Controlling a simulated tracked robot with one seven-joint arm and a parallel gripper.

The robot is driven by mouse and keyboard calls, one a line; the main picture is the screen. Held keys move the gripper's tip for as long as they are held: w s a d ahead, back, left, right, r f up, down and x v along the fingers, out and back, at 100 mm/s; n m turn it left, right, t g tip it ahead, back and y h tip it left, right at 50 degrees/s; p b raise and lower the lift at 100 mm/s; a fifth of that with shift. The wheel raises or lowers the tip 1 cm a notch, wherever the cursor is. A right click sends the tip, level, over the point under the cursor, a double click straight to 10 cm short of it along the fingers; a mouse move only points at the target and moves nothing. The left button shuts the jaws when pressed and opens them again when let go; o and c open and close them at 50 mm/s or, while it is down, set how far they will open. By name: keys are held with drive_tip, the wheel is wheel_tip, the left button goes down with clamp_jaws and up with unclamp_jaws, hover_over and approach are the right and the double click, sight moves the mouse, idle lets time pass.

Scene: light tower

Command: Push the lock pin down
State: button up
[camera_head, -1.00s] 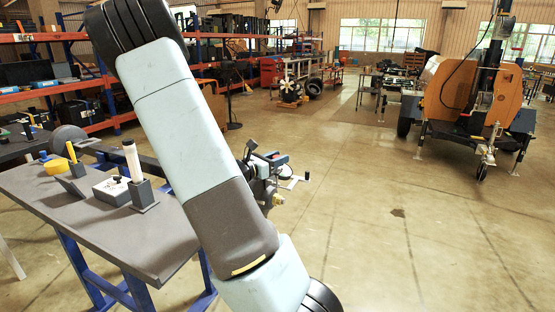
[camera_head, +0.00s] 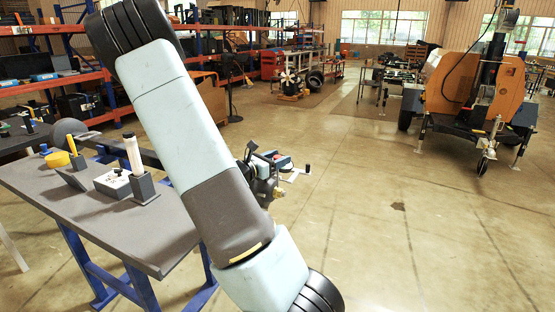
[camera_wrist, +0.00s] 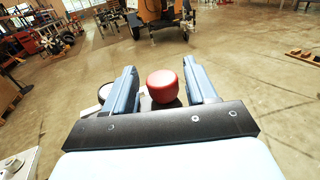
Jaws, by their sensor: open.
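A round red knob (camera_wrist: 163,86) stands between the two blue fingers of my gripper (camera_wrist: 160,70) in the wrist view. The fingers are apart, with gaps visible on both sides of the knob. The fingers are not clear there. I cannot tell for sure which part is the lock pin.
A grey workbench (camera_head: 165,240) on the left holds a white cylinder in a dark holder (camera_head: 143,188), a light box (camera_head: 114,184) and a yellow round piece (camera_head: 57,159). An orange trailer (camera_head: 441,85) with a mast stands at the back right. Concrete floor between them is clear.

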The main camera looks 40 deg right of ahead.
drive_tip(key=shift+a, duration=0.1)
drive_tip(key=a, duration=1.3)
drive_tip(key=shift+a, duration=0.3)
drive_tip(key=s+a+r+m+g+y, duration=0.3)
drive_tip(key=s+a+m+y, duration=0.2)
drive_tip(key=s+m+y, duration=0.45)
drive_tip(key=s+a+r+m+t+y, duration=0.4)
drive_tip(key=a+r, duration=0.2)
drive_tip(key=a, duration=0.2)
drive_tip(key=s+a+r+m+t+y, duration=0.4)
drive_tip(key=a+r, duration=0.2)
drive_tip(key=a, duration=0.2)
drive_tip(key=shift+s+r+t, duration=0.3)
drive_tip(key=shift+s+r, duration=0.1)
drive_tip(key=shift+a+m+y, duration=0.1)
drive_tip(key=shift+m+y, duration=0.15)
idle(1.3)
